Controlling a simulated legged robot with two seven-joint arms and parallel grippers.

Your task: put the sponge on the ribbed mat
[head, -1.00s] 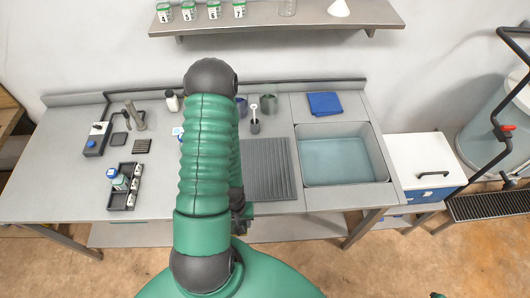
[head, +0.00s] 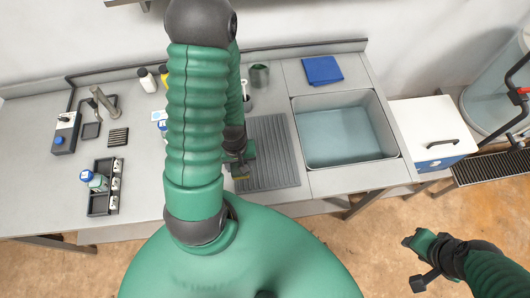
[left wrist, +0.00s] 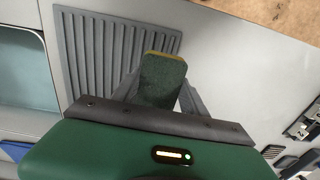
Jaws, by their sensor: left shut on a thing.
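The ribbed mat (head: 280,155) is a grey slatted panel on the counter, left of the sink; it also shows in the left wrist view (left wrist: 92,50). My left gripper (head: 239,164) is at the mat's left edge, partly hidden by my arm. It is shut on the sponge (left wrist: 162,80), a green block with a yellow end, held between the two fingers. The sponge's yellow edge shows in the head view (head: 241,177), overlapping the mat's near left part. I cannot tell its height above the mat. My right gripper (head: 418,262) is at the lower right, over the floor.
The sink basin (head: 345,135) lies right of the mat, with a blue cloth (head: 322,70) behind it. A green cup (head: 260,76) stands behind the mat. A black tray (head: 103,190) with small items is on the left. A white cooler (head: 430,125) stands at the right.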

